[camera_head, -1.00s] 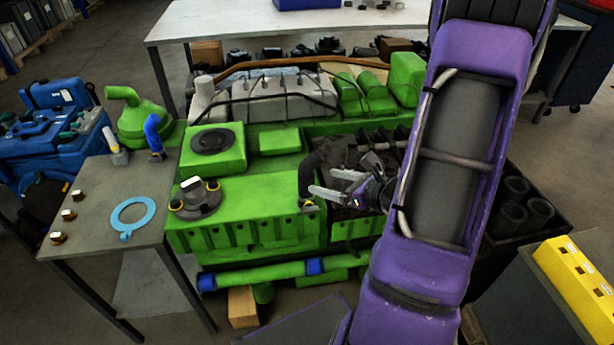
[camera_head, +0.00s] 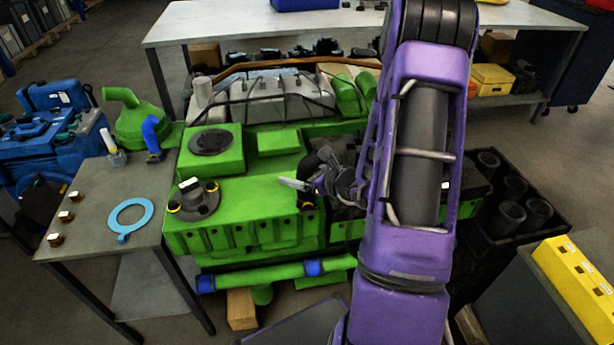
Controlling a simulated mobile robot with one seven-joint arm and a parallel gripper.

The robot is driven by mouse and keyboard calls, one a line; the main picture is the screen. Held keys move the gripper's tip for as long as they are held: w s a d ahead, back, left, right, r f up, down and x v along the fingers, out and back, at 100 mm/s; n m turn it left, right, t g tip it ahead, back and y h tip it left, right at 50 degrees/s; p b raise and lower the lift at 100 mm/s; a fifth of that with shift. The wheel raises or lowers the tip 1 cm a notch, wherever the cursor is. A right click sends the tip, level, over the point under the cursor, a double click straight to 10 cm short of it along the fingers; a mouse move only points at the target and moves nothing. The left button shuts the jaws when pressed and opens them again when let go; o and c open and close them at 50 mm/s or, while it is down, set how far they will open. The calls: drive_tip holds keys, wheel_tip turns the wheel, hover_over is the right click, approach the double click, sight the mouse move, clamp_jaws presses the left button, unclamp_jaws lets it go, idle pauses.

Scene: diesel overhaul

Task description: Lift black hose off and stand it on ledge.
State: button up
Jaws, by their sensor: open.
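The black hose (camera_head: 311,165), a bent elbow, stands on the green engine block (camera_head: 250,205) near its front right, with a yellow clamp at its foot. My gripper (camera_head: 296,187) is open at the hose's mid-height. One pale finger shows across the front of the hose; the other finger is hard to make out. I cannot tell whether the hose is between the fingers or touched. The hose's lower part is partly hidden by the gripper. A grey side ledge (camera_head: 95,215) stands left of the engine.
On the ledge are a blue elbow hose (camera_head: 152,135), a light-blue ring (camera_head: 131,216), a small bottle (camera_head: 110,143) and brass fittings (camera_head: 65,216). The ledge's front right is bare. A capped round fitting (camera_head: 193,198) sits on the block left of the hose.

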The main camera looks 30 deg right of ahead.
clamp_jaws()
idle(0.3)
wheel_tip(320, 180, up, 12)
drive_tip(key=p, duration=0.3)
idle(0.7)
